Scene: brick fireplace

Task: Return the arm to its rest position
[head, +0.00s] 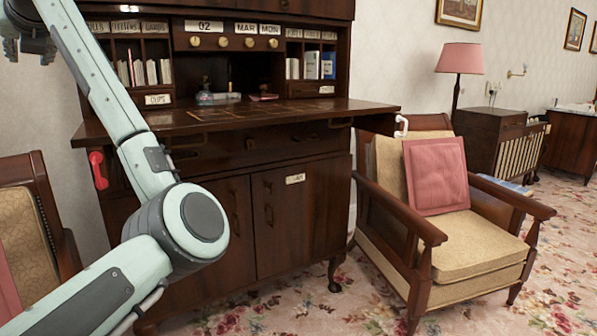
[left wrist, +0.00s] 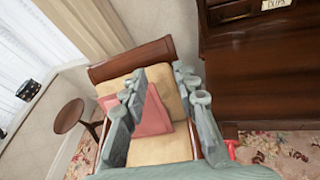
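My left arm comes in from the lower left of the head view. Its elbow is bent in front of the wooden bureau, and its forearm rises to the upper left. My left gripper (head: 28,30) is partly cut off by the top left corner there. In the left wrist view my left gripper (left wrist: 160,88) shows two grey-green fingers spread apart with nothing between them. Behind them in that view is an armchair with a pink cushion (left wrist: 152,113), apart from the fingers as far as I can tell. My right gripper is in neither view.
The bureau (head: 300,215) has its writing flap (head: 250,115) down, with small items inside. A red object (head: 97,170) is at its left side. An armchair (head: 470,245) stands at right, another chair (head: 35,205) at left. A small round table (left wrist: 68,116) is left in the wrist view.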

